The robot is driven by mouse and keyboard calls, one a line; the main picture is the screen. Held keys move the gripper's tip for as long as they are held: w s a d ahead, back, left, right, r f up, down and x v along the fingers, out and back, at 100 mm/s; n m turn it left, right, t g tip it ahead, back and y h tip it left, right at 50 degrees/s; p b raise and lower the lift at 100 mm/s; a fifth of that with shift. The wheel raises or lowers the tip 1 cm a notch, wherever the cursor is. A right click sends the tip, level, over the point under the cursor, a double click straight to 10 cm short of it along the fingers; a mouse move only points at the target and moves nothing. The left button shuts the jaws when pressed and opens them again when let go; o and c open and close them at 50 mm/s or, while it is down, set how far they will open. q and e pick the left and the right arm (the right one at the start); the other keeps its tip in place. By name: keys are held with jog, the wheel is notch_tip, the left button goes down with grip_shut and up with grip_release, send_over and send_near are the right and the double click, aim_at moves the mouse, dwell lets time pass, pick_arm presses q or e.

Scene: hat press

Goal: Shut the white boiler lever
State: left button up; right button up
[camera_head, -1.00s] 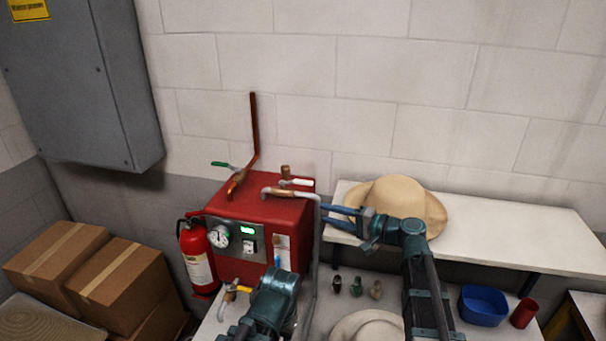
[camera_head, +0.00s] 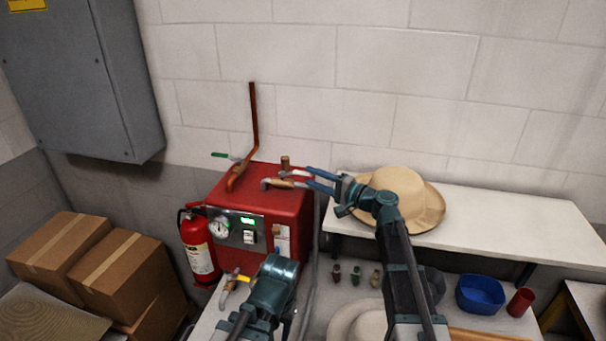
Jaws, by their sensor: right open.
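The red boiler (camera_head: 285,210) stands on a bench with a gauge and a small green display on its front. The white lever (camera_head: 297,173) is on the copper pipe fitting on its top right and is small and partly covered by my gripper. My right gripper (camera_head: 304,177) reaches in from the right with its blue fingers apart, their tips at the lever. I cannot tell whether they touch it. My left arm shows at the bottom middle, but its gripper fingers are not visible.
A green-handled valve (camera_head: 221,155) and tall copper pipe (camera_head: 254,120) rise on the left. A yellow-handled valve (camera_head: 236,277) is low in front. A straw hat (camera_head: 425,205) sits on the white shelf (camera_head: 500,220). A fire extinguisher (camera_head: 198,248) stands left.

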aim_at(309, 176)
jog(key=shift+x, duration=2.05)
grip_shut()
